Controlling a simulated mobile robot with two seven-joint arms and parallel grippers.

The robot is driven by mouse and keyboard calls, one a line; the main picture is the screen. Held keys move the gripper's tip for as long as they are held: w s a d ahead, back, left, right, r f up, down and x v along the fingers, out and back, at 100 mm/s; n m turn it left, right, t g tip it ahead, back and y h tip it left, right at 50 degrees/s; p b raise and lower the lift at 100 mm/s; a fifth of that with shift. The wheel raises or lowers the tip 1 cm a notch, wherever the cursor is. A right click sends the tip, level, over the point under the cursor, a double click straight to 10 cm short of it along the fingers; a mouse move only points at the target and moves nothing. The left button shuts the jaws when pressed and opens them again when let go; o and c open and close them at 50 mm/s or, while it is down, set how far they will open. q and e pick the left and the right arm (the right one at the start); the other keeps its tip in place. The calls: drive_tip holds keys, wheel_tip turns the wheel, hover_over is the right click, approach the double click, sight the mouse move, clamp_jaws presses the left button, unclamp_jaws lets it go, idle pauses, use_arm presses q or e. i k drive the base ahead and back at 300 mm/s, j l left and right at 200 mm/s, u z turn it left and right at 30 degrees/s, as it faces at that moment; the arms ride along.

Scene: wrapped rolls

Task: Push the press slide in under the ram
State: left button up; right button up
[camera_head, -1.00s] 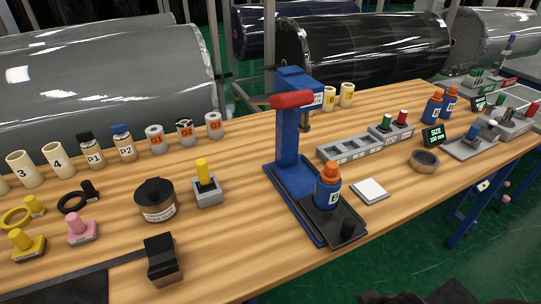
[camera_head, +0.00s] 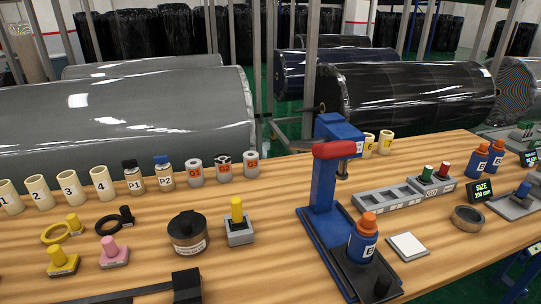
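The blue press (camera_head: 322,185) stands on the wooden table right of centre, with a red lever (camera_head: 334,150) at its head. Its ram (camera_head: 343,170) hangs raised under the head. The dark press slide (camera_head: 350,282) sticks out towards the front of the press base, with a black knob (camera_head: 382,287) at its front end. A blue bottle (camera_head: 362,246) with an orange cap stands upright on the slide, in front of the ram and not beneath it. Neither of my grippers is in view.
A white square pad (camera_head: 408,246) lies right of the slide, with a grey slotted tray (camera_head: 388,201) and a dark ring (camera_head: 467,217) beyond. Table in front of the pot is partly clear.

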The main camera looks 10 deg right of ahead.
sight(371, 283)
drive_tip(key=k+l+z, duration=0.1)
drive_tip(key=z, duration=0.3)
drive_tip(key=l+z, duration=0.25)
drive_tip(key=z, duration=0.2)
drive_tip(key=k, duration=0.05)
